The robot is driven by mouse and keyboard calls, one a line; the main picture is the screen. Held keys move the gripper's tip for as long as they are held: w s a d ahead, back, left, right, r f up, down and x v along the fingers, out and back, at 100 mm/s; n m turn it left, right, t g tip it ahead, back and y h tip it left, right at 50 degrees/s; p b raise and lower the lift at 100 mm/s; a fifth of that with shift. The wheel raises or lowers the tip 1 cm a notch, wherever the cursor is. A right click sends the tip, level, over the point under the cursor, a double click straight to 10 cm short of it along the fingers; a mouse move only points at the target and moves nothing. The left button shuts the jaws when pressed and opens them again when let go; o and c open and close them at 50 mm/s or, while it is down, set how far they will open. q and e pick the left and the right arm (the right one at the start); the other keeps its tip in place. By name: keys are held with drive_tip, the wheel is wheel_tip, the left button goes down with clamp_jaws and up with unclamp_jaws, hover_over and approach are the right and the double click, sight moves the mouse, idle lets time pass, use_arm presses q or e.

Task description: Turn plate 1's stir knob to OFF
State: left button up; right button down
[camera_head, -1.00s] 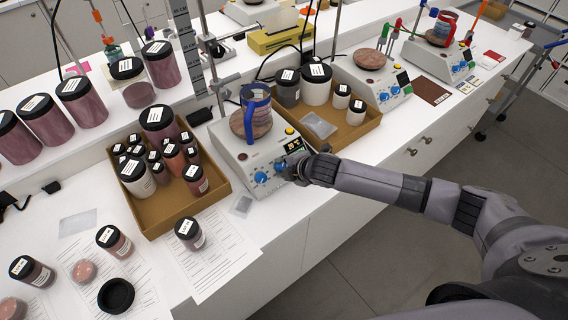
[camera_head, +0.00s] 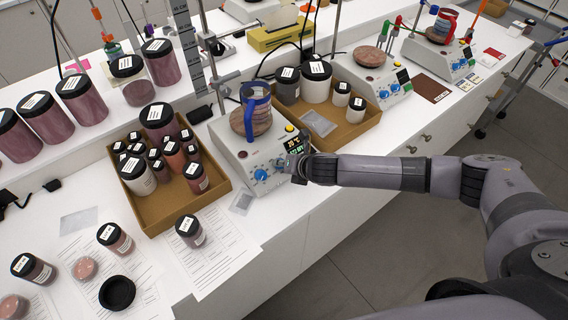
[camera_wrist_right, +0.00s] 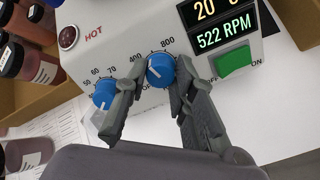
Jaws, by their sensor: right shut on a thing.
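The nearest hot plate (camera_head: 246,160) stands on the bench with a blue-handled beaker (camera_head: 257,108) on its round top. In the right wrist view its front panel has two blue knobs: the left knob (camera_wrist_right: 104,93) and the stir knob (camera_wrist_right: 161,71). My right gripper (camera_wrist_right: 163,92) is shut on the stir knob, one finger on each side. The knob's white pointer aims to the lower left, and the display (camera_wrist_right: 223,28) reads 522 RPM. In the head view my right gripper (camera_head: 291,170) is at the panel's front right. My left gripper is not in view.
A cardboard tray of jars (camera_head: 222,195) stands left of the plate, and another tray (camera_head: 345,133) stands behind it to the right. A green switch (camera_wrist_right: 234,62) sits right of the stir knob. The bench front edge lies under my arm.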

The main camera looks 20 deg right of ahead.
drive_tip(key=n, duration=0.5)
drive_tip(key=shift+f+n, duration=0.1)
drive_tip(key=shift+n, duration=0.2)
drive_tip(key=n, duration=0.5)
drive_tip(key=shift+n, duration=0.3)
drive_tip(key=n, duration=0.5)
drive_tip(key=shift+d, duration=0.1)
drive_tip(key=n, duration=0.5)
drive_tip(key=shift+n, duration=0.4)
drive_tip(key=c, duration=1.3)
unclamp_jaws()
